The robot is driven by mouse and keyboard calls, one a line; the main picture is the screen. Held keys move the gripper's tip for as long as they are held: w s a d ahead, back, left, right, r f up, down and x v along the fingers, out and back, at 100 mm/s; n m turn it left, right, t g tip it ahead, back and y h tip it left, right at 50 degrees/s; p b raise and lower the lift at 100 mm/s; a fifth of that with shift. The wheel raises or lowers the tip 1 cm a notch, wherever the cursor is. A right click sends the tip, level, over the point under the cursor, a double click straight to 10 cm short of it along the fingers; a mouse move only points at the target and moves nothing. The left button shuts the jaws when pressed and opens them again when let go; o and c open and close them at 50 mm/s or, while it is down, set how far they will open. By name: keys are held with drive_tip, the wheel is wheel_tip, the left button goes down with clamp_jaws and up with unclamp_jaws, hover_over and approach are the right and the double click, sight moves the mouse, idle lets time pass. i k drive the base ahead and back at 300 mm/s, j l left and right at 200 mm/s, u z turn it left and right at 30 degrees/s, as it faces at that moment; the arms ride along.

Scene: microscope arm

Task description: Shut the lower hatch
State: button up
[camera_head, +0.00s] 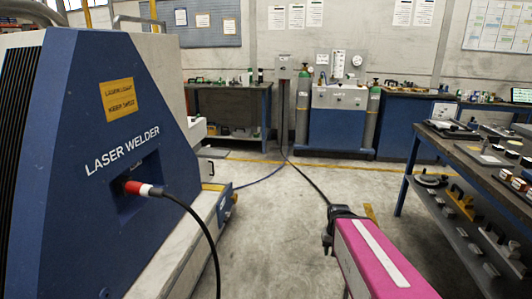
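No hatch can be made out for certain in the head view. The large blue laser welder (95,215) fills the left side, with its lettered panel facing me. A red and white plug (142,188) with a black cable sits in a recess of that panel. My magenta arm reaches in from the lower right. The dark end of my arm, with my gripper (331,228), is over the open floor to the right of the welder and apart from it. Its fingers are too small and dark to tell open from shut.
A long workbench (470,150) with tools and loaded lower shelves stands on the right. A blue gas station (338,125) with cylinders and another bench (232,88) line the back wall. Cables cross the concrete floor (265,230), which is otherwise clear in the middle.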

sight(207, 168)
drive_tip(key=i+u, duration=0.25)
drive_tip(key=i, duration=0.2)
drive_tip(key=i+u, duration=0.3)
drive_tip(key=i, duration=0.15)
drive_tip(key=i+l+u, duration=0.25)
drive_tip(key=i, duration=0.15)
drive_tip(key=i+l+u, duration=0.25)
drive_tip(key=i, duration=0.2)
drive_tip(key=i+l+u, duration=0.25)
drive_tip(key=i+l, duration=0.3)
drive_tip(key=l, duration=0.25)
drive_tip(key=i+l+z, duration=0.1)
drive_tip(key=l, duration=0.2)
drive_tip(key=i+l, duration=0.1)
drive_tip(key=l, duration=0.25)
drive_tip(key=i+l+z, duration=0.1)
drive_tip(key=l, duration=0.25)
